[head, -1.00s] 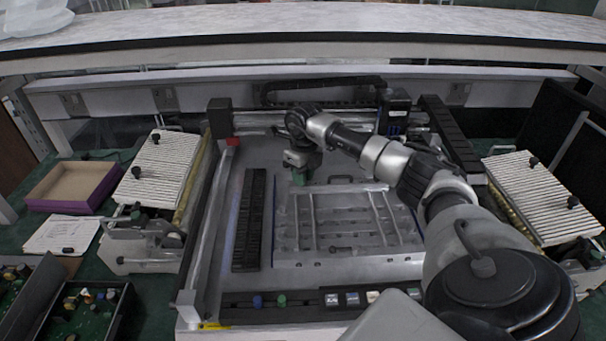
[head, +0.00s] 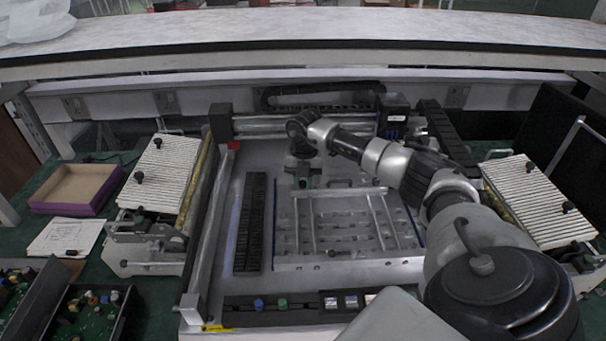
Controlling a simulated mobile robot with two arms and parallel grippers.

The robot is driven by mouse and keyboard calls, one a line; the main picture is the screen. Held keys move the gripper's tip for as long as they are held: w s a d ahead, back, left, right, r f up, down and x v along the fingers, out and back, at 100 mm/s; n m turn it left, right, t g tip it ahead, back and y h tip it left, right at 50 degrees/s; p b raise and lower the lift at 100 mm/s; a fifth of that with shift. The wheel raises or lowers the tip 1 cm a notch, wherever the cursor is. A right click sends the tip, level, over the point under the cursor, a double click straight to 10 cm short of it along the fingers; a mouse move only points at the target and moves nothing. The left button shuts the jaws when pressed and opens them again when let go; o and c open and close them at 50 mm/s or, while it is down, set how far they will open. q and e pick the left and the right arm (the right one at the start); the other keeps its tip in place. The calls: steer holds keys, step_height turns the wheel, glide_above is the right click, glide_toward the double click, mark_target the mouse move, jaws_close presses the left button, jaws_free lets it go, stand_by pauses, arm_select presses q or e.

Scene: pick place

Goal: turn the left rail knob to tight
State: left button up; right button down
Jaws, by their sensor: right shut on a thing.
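My right gripper (head: 303,182) points down at the upper left corner of the fixture plate (head: 350,262), at the far end of the left rail (head: 313,222). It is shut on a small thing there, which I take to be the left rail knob. The knob is mostly hidden by the fingers, and its turn angle cannot be made out. The right rail (head: 378,220) runs along the plate's other side. My left gripper is not in view.
A black slotted strip (head: 250,225) lies left of the plate. A front panel holds a blue knob (head: 259,304), a green knob (head: 282,303) and switches. Ribbed racks stand left (head: 160,172) and right (head: 538,200). A purple-edged box (head: 75,187) sits far left.

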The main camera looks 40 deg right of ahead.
mark_target(304, 182)
steer(key=shift+r+m+p, duration=0.1)
steer(key=shift+m+p, duration=0.2)
steer(key=shift+m, duration=1)
steer(key=c, duration=1)
jaws_free()
steer(key=shift+s+d+r+b, duration=0.1)
steer(key=shift+r+b, duration=0.5)
steer(key=shift+r, duration=2.1)
steer(key=shift+s+r+b, duration=0.1)
steer(key=shift+r+b, duration=0.5)
steer(key=shift+r, duration=2.05)
steer(key=shift+f, duration=0.1)
